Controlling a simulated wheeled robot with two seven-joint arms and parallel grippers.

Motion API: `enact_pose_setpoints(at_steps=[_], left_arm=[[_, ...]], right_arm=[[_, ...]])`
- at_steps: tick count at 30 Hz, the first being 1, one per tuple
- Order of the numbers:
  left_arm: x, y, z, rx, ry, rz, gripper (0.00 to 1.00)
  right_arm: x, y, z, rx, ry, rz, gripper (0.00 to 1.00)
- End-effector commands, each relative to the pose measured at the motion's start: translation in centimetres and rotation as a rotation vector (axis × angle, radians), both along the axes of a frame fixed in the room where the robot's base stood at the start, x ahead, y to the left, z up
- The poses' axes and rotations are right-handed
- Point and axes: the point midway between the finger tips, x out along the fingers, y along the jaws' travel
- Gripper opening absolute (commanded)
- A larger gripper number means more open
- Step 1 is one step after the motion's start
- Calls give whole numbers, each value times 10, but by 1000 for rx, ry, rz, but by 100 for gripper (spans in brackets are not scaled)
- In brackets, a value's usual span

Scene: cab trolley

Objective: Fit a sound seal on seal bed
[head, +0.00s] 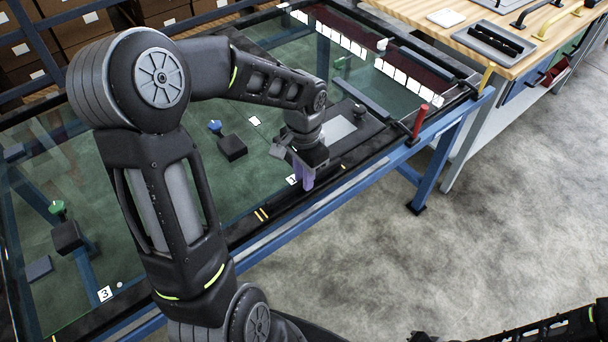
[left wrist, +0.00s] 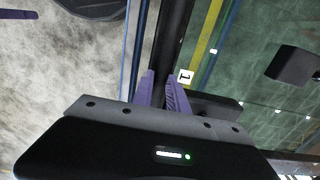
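Dark strips (head: 495,40), perhaps seals, lie in a grey tray on the wooden bench. I cannot tell which part is the seal bed. A purple finger of my right gripper (left wrist: 15,14) seems to show at the wrist view's upper left.
A dark block with a blue knob (head: 232,148) and another with a green knob (head: 67,236) sit on the trolley. A red upright handle (head: 419,121) stands at its right corner. The wooden bench (head: 440,40) is at the upper right. The floor between is clear.

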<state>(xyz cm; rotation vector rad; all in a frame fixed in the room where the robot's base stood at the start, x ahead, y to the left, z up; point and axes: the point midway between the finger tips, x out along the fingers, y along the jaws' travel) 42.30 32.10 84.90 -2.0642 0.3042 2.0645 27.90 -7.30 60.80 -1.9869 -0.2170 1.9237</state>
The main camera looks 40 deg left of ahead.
Motion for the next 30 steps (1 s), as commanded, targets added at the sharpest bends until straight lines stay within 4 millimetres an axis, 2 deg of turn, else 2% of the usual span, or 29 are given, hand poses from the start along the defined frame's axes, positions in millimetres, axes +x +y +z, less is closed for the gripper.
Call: enact_pose_setpoints(at_steps=[1, 7, 17, 23, 30], left_arm=[[0, 0, 0, 0, 0, 0, 24], [0, 0, 0, 0, 0, 0, 40], [0, 0, 2, 1, 0, 0, 41], [1, 0, 24, 2, -5, 0, 41], [1, 0, 63, 1, -3, 0, 41]], right_arm=[[0, 0, 0, 0, 0, 0, 0], [0, 0, 0, 0, 0, 0, 0], [0, 0, 0, 0, 0, 0, 0], [0, 0, -1, 0, 0, 0, 0], [0, 0, -2, 0, 0, 0, 0]])
